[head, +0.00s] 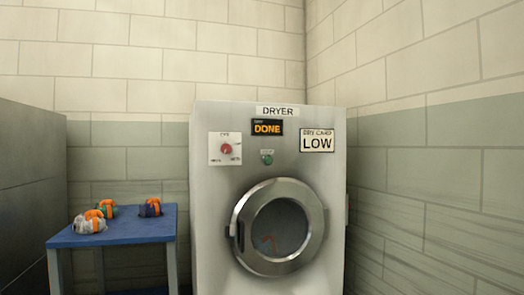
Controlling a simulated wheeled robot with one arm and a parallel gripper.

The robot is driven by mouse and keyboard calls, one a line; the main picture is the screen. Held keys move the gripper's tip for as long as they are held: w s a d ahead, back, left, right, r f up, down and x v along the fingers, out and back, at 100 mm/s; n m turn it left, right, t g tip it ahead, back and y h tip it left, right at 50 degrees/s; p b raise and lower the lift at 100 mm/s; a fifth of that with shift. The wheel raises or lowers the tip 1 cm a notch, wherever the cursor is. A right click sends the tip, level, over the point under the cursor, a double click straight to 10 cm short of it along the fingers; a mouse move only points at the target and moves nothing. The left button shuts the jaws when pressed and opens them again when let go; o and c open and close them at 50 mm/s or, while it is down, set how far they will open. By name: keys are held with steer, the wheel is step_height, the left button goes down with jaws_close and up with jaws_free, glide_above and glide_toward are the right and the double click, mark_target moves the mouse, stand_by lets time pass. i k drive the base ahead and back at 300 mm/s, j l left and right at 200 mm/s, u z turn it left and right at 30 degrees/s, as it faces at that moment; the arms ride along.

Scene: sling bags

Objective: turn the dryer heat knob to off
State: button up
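The dryer (210,230) is a light grey machine with a round door, standing against the wall. Its red heat knob (226,149) sits on a white square plate (215,141) at the upper left of the front. Small labels surround the knob, but they and the knob's exact setting are too small to read surely. A dark display (267,127) reads DONE, and a card (317,141) at the right reads LOW. A small green button (267,160) is below the display. My gripper is not in view.
The round door (243,215) looks closed, with something orange faintly visible through its glass. A blue table (130,230) at the left holds bundles with orange straps (150,208). A grey partition (30,190) stands at far left. A tiled wall is close at the right.

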mark_target(226, 148)
steer(key=i+j+z, duration=0.3)
steer(key=j, duration=0.4)
steer(key=j+z, duration=0.3)
steer(key=j, duration=0.4)
steer(key=j+z, duration=0.25)
steer(key=j, duration=0.5)
steer(key=i+j, duration=0.1)
steer(key=j, duration=1.45)
steer(key=z, duration=0.05)
